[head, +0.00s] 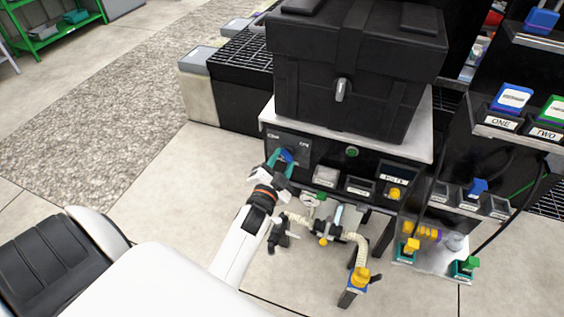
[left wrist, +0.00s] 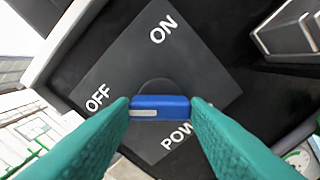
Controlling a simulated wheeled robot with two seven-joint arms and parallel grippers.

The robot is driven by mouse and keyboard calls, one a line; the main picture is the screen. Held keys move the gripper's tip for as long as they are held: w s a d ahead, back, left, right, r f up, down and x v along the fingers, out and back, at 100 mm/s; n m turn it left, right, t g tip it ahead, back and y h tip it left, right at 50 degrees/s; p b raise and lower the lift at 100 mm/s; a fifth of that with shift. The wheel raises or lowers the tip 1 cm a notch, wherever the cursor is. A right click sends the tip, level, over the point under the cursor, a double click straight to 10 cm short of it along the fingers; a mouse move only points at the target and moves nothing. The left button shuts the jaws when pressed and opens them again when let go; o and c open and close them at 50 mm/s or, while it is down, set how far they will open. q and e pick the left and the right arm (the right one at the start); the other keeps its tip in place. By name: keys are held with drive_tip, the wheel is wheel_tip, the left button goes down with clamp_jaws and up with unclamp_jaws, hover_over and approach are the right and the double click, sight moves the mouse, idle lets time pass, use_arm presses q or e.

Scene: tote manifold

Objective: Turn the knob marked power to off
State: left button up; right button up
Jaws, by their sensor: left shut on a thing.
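The blue power knob (left wrist: 160,103) sits on a dark square plate (left wrist: 185,70) marked ON, OFF and POWER. It also shows in the head view (head: 286,155), on the left of the panel front. My left gripper (head: 280,161) reaches it from the front, and its teal fingers (left wrist: 160,108) are shut on the knob's two ends in the left wrist view. A pale mark lies on the knob's left part, the side nearer OFF; the ON label is above. I cannot tell whether the knob sits exactly at OFF. My right gripper is not in view.
A big black case (head: 345,75) stands on top of the panel. A green button (head: 352,152) and labelled boxes lie right of the knob. Hoses and fittings (head: 325,232) hang below. Open floor lies to the left.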

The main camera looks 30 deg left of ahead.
use_arm(q)
drive_tip(key=o, duration=1)
drive_tip(key=shift+s+d, duration=0.15)
drive_tip(key=shift+s, duration=0.4)
drive_tip(key=v, duration=0.6)
drive_tip(key=shift+s, duration=0.2)
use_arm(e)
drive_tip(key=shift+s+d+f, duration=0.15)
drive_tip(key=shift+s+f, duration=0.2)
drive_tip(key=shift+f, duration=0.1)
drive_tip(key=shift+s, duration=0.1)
